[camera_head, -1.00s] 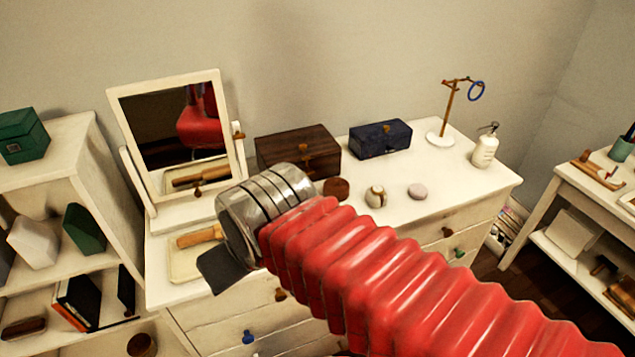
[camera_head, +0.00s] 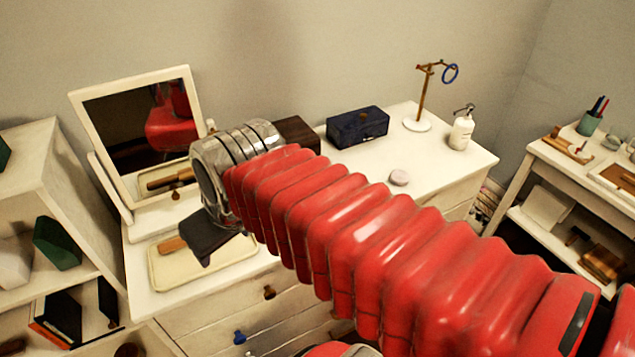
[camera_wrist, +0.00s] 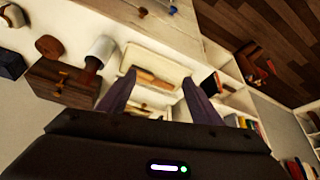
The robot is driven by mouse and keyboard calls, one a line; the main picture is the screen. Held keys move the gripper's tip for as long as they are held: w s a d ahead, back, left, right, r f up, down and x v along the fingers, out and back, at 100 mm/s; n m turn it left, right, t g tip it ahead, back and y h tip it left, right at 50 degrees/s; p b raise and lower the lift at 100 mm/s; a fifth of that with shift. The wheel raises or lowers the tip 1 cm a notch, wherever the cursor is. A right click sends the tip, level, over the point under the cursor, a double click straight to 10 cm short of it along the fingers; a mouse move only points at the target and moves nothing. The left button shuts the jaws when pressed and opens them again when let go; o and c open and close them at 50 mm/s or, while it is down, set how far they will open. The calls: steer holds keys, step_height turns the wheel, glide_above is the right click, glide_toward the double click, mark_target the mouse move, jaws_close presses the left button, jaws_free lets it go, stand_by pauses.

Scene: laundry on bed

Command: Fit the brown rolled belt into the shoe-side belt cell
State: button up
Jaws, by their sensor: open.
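My gripper (camera_wrist: 160,90) is open, and its two dark fingers are apart and empty in the wrist view. In the head view its dark jaw (camera_head: 212,240) hangs over the dresser's left end, in front of the cream tray (camera_head: 165,275). A round brown thing (camera_wrist: 48,46) lies on the dresser in the wrist view, well left of the fingers; my arm hides it in the head view. Another round brown thing (camera_head: 130,350) is cut off low in the left shelf. I cannot tell which is the rolled belt. I cannot make out the shoe-side belt cell.
A tilting mirror (camera_head: 140,130) stands behind the tray. A dark blue box (camera_head: 358,128), a pink disc (camera_head: 399,177), a ring stand (camera_head: 418,124) and a pump bottle (camera_head: 462,131) stand on the dresser. A shelf (camera_head: 60,180) is at left, a side table (camera_head: 580,165) at right.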

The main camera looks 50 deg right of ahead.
steer(key=o, duration=0.6)
steer(key=shift+n+g, duration=0.5)
steer(key=w+d, duration=0.2)
steer(key=d, duration=0.1)
steer(key=w+d, duration=0.2)
steer(key=d, duration=0.1)
steer(key=w+d+r, duration=0.1)
steer(key=w+d, duration=0.1)
steer(key=shift+w+d, duration=0.3)
steer(key=shift+d, duration=0.1)
steer(key=shift+c, duration=0.2)
steer(key=shift+n+y, duration=0.3)
steer(key=w+d, duration=0.1)
steer(key=d, duration=0.2)
steer(key=w+d, duration=0.1)
steer(key=d, duration=0.2)
steer(key=w+d+f, duration=0.1)
steer(key=d, duration=0.3)
steer(key=shift+w, duration=0.3)
steer(key=d+f, duration=0.2)
steer(key=d, duration=0.8)
steer(key=d+f+n, duration=0.1)
steer(key=d+f, duration=0.2)
steer(key=d, duration=0.7)
steer(key=shift+s+d+f+y, duration=0.2)
steer(key=shift+s+d+y, duration=0.2)
steer(key=shift+x, duration=4.35)
steer(key=shift+w+r, duration=0.1)
steer(key=shift+w, duration=0.05)
